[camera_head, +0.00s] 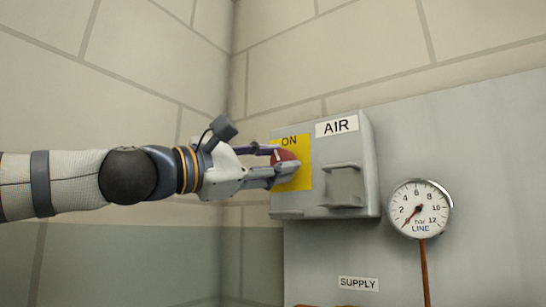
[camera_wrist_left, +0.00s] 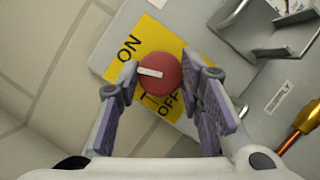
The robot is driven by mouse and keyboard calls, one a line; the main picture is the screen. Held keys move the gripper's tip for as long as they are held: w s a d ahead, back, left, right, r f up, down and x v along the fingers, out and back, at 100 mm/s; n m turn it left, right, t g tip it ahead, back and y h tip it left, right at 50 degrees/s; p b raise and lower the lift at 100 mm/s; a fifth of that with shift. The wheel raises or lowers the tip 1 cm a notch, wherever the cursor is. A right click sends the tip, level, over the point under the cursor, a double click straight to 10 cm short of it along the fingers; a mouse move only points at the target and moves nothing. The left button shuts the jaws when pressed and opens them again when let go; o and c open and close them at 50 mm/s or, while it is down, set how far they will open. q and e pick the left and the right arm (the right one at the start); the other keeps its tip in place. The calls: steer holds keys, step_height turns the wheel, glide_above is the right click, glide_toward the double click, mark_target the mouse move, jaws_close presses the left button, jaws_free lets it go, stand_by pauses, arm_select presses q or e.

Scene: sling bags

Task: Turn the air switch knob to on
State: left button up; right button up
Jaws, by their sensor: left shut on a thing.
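The air switch knob is a round red knob (camera_wrist_left: 166,84) with a white pointer line, on a yellow plate (camera_wrist_left: 117,68) marked ON and OFF. In the wrist view the pointer aims left, a little below the direction of the ON label; OFF is at the lower right. In the head view the knob (camera_head: 287,155) is partly hidden by my fingers. My left gripper (camera_head: 279,164) reaches in from the left, with one finger on each side of the knob, shut on it; the fingers also show in the wrist view (camera_wrist_left: 160,70). My right gripper is in neither view.
The plate is on a grey box (camera_head: 350,125) labelled AIR, with a protruding handle (camera_head: 344,184) right of the knob. A round LINE gauge (camera_head: 419,209), with its needle low, hangs further right above a copper pipe (camera_head: 425,270). A SUPPLY label (camera_head: 358,283) is below. A block wall stands behind.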

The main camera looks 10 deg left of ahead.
arm_select(q)
steer(key=shift+r+m+g, duration=0.1)
steer(key=shift+m+g, duration=0.9)
steer(key=shift+m, duration=1.5)
steer(key=o, duration=1.2)
steer(key=shift+c, duration=0.2)
steer(key=shift+a, duration=0.1)
steer(key=r+v, duration=0.1)
steer(key=v, duration=1)
steer(key=shift+s+a+f, duration=0.3)
steer(key=shift+s+f, duration=0.05)
steer(key=shift+s, duration=0.05)
